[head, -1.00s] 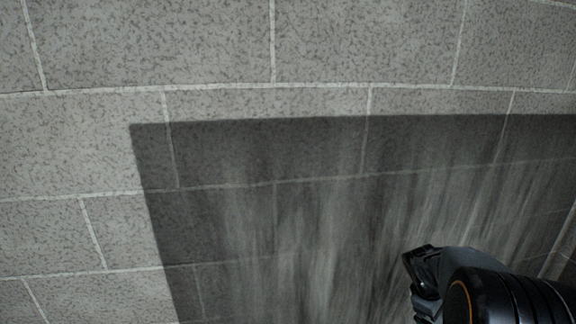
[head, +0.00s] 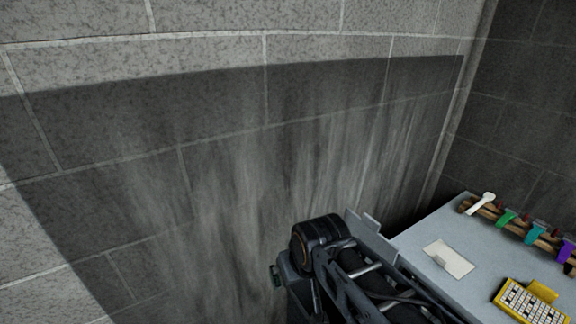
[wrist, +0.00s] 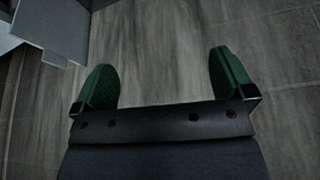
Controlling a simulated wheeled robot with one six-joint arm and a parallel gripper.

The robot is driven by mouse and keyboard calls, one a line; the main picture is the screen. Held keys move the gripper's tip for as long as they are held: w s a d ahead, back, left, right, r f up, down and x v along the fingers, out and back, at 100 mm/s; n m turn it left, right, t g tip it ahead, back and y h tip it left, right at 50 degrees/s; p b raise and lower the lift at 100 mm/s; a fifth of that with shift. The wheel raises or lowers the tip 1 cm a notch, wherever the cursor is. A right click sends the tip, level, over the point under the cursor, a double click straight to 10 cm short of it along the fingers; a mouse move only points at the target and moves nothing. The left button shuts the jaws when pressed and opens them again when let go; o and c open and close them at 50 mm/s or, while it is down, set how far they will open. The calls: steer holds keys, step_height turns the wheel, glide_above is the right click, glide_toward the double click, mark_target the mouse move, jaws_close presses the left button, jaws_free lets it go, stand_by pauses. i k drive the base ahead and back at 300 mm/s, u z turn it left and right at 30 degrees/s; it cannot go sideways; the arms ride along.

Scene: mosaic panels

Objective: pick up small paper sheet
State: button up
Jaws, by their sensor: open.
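A small pale paper sheet (head: 449,259) lies flat on a light grey table (head: 424,236) at the right of the head view. In the wrist view, my gripper (wrist: 164,80) shows two green fingers spread wide apart, with only floor or wall tiles between them. It is open and empty. In the head view my dark arm stands at the lower middle, left of the table, and the fingertips are not clearly seen. The paper is not in the wrist view.
A wooden rack (head: 485,208) with several coloured items stands at the table's back right. A yellow calendar-like object (head: 528,301) sits right of the paper. A grey tiled wall (head: 220,130) fills the left. In the wrist view, a grey panel edge (wrist: 60,25) is at the upper left.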

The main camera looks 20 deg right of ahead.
mark_target(442, 253)
steer(key=z, duration=0.6)
steer(key=k, duration=0.25)
steer(key=z, duration=0.6)
steer(key=i, duration=0.3)
steer(key=u, duration=0.8)
steer(key=k, duration=0.65)
steer(key=z, duration=1.3)
steer(key=i, duration=0.55)
steer(key=z, duration=0.7)
